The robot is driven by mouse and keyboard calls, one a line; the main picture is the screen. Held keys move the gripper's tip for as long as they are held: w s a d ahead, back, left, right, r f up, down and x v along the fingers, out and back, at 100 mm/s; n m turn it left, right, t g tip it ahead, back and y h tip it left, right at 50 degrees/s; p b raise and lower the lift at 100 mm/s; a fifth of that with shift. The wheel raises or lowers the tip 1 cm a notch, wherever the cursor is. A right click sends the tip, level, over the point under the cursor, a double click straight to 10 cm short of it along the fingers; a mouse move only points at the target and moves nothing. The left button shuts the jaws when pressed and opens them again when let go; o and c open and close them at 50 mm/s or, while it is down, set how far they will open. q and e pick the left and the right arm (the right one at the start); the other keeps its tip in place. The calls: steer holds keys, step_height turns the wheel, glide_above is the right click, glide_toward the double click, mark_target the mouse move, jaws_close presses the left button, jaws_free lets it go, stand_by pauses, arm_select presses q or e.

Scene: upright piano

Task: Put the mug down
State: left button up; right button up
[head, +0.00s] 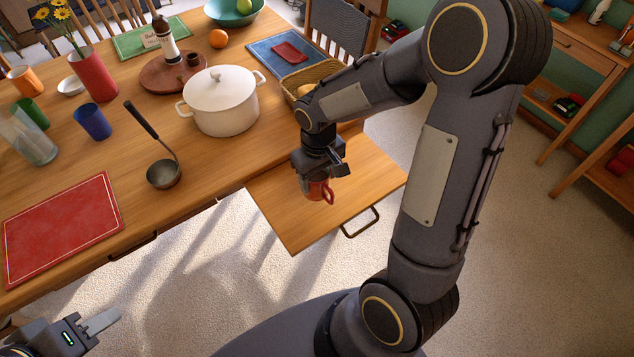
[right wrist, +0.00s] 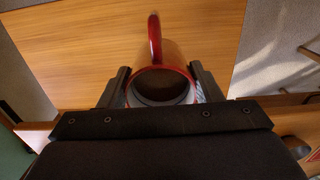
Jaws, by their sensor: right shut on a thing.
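The red mug (head: 318,191) is in my right gripper (head: 320,174), over the wooden pull-out board (head: 290,228) at the table's front edge. In the right wrist view the mug (right wrist: 160,72) sits between the two fingers of the gripper (right wrist: 162,88), upright with its dark inside showing and its handle toward the top of the picture. I cannot tell whether the mug's base touches the board. My left gripper (head: 98,324) is at the bottom left, away from the table things; I cannot make out its opening.
The board is bare around the mug. On the table (head: 215,160), a white pot (head: 222,105), a ladle (head: 163,172), a bread basket (head: 312,75) and a red placemat (head: 62,225) lie nearby. A metal handle (head: 361,222) sticks out of the board's front.

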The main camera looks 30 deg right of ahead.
mark_target(317, 184)
steer(key=shift+w+f, duration=0.35)
steer(key=shift+f, duration=0.15)
steer(key=shift+w+d+f, duration=0.1)
steer(key=shift+f, duration=1.5)
steer(key=shift+f+b, duration=0.2)
steer(key=shift+b, duration=0.15)
steer(key=o, duration=1.3)
steer(key=shift+c, duration=0.2)
